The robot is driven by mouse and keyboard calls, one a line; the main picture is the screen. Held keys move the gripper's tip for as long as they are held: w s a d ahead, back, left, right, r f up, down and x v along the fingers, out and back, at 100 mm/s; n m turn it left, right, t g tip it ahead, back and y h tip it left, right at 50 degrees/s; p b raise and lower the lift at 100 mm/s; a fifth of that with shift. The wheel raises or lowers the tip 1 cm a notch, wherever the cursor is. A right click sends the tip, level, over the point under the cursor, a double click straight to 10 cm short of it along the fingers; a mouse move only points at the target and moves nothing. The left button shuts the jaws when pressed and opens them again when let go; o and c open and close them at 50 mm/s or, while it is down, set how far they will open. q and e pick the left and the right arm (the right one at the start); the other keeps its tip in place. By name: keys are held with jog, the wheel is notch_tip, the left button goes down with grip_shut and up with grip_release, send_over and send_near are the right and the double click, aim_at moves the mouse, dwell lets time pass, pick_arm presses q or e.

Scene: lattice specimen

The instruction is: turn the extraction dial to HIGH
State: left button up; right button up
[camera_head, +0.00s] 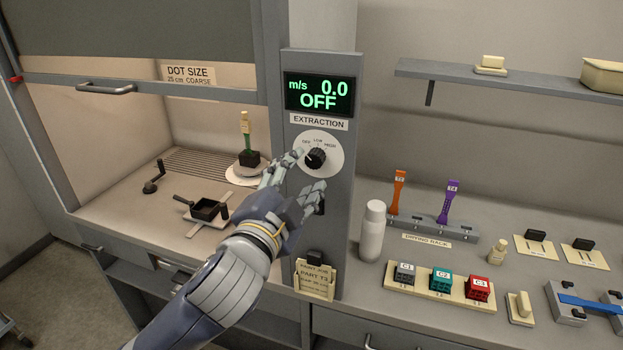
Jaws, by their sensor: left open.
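The extraction dial (317,158) is a black knob on a white round plate, with OFF, LOW and HIGH marked around its top. It sits on a grey upright panel below the EXTRACTION label (319,122). The display (318,95) above reads "m/s 0.0" and "OFF" in green. My left gripper (305,172) is open in front of the panel, just below and left of the knob. One fingertip overlaps the plate's left edge; I cannot tell whether it touches. The other finger is lower right, below the plate. The right gripper is not in view.
A card hangs below the dial.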

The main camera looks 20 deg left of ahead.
aim_at(312, 163)
pick_arm(q)
jog(key=b, duration=0.3)
jog(key=shift+w+d+f, duration=0.1)
jog(key=shift+d+f, duration=0.1)
jog(key=shift+d, duration=0.05)
jog(key=w, duration=0.1)
jog(key=w+p, duration=0.1)
jog(key=w, duration=0.2)
jog(key=shift+w+r+p, duration=0.3)
jog(key=shift+p, duration=0.1)
jog(key=shift+w+f, duration=0.1)
jog(key=shift+w, duration=0.35)
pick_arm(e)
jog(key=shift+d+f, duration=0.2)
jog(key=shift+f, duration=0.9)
pick_arm(q)
jog(key=c, duration=1.1)
